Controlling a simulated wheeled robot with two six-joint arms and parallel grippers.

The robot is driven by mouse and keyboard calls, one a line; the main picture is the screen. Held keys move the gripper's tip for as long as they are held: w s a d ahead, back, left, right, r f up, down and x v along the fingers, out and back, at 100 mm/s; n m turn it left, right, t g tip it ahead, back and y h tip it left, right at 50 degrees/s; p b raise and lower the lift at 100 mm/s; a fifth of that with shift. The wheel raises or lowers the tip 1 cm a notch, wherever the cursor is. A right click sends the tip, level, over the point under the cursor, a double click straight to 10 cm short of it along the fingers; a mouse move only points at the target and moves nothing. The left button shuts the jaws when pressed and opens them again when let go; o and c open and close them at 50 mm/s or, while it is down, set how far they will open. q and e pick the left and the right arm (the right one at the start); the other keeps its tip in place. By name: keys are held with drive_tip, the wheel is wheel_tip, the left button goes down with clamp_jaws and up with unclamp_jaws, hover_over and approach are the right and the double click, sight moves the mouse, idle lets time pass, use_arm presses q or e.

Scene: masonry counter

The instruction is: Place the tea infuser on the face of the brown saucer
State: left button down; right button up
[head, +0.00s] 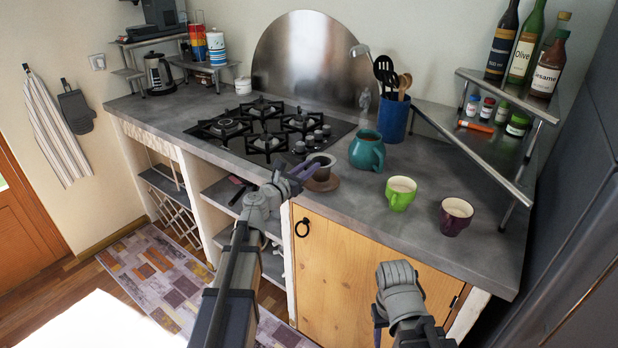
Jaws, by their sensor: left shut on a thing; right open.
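The tea infuser (321,163), a small dark cup-shaped piece with a wide rim, is at the front part of the counter, right of the stove. The brown saucer (331,186) lies on the counter directly below it in the picture, partly covered by it. I cannot tell whether the infuser touches the saucer's face. My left gripper (303,172) reaches in from the left and is shut on the infuser at its left side. My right gripper (378,322) is open and empty, low in front of the wooden cabinet door, away from the counter top.
A teal jug (367,151) stands just right of the infuser, with a green mug (400,193) and a purple mug (456,215) further right. The gas stove (266,130) is to the left. A blue utensil holder (394,118) and a metal shelf (490,120) with bottles stand behind.

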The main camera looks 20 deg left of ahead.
use_arm(q)
drive_tip(key=shift+f, duration=0.65)
drive_tip(key=shift+r, duration=0.15)
drive_tip(key=c, duration=0.7)
unclamp_jaws()
drive_tip(key=shift+c, duration=0.2)
drive_tip(key=shift+r, duration=0.15)
drive_tip(key=v, duration=1.2)
